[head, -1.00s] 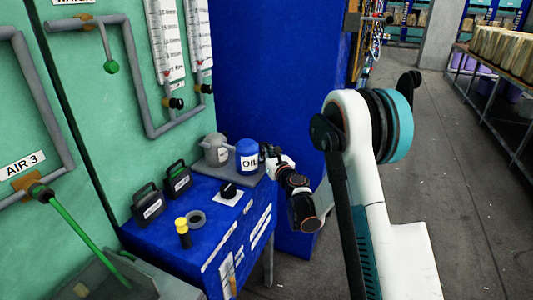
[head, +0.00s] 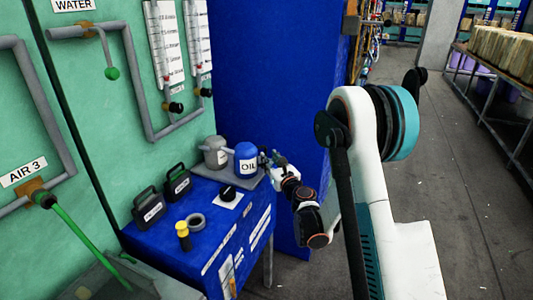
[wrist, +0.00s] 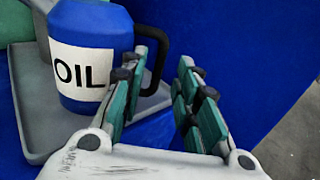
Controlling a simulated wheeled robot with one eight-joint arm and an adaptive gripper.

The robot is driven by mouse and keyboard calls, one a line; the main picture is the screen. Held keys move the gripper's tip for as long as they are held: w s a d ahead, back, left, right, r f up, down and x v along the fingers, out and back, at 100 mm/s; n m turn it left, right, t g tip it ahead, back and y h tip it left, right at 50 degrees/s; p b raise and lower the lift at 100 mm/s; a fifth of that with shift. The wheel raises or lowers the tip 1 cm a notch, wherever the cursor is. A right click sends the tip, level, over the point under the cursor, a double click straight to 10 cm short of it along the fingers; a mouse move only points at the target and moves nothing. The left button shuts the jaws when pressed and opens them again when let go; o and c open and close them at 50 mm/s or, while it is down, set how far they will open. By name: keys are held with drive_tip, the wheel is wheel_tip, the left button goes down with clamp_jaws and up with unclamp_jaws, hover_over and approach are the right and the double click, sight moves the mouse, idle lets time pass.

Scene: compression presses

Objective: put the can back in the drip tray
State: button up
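The blue can marked OIL (head: 246,151) stands upright in the grey drip tray (head: 258,183) on the blue bench. In the wrist view the can (wrist: 105,25) is at the upper left, with its dark handle (wrist: 158,42) towards my gripper. The tray (wrist: 30,135) shows under and in front of the can. My gripper (head: 265,157) is just right of the can. In the wrist view my gripper (wrist: 158,85) is open with a clear gap between its fingers. The left finger overlaps part of the handle; I cannot tell whether they touch.
A grey can (head: 215,150) stands left of the blue can. A blue wall (head: 275,75) rises behind.

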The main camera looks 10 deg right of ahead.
drive_tip(key=s+d, duration=0.1)
drive_tip(key=s, duration=0.5)
drive_tip(key=s+a+r+n+g+y, duration=0.1)
drive_tip(key=s+a+r+n+g, duration=0.2)
drive_tip(key=s+a+r+n, duration=0.5)
drive_tip(key=s+a+r+n+g+y, duration=0.15)
drive_tip(key=s+r+n+g, duration=0.35)
drive_tip(key=n, duration=0.6)
drive_tip(key=s+d+f+n+g+h, duration=0.1)
drive_tip(key=s+d+f+n+h, duration=0.1)
drive_tip(key=s+n, duration=0.5)
drive_tip(key=s+d+f+n+g+h, duration=0.1)
drive_tip(key=s+n, duration=0.7)
drive_tip(key=s, duration=1.1)
drive_tip(key=d+f+h, duration=0.1)
drive_tip(key=d+h, duration=0.1)
drive_tip(key=shift+d+f+g+b, duration=0.2)
drive_tip(key=shift+d+g+b, duration=0.1)
drive_tip(key=shift+g+b, duration=0.1)
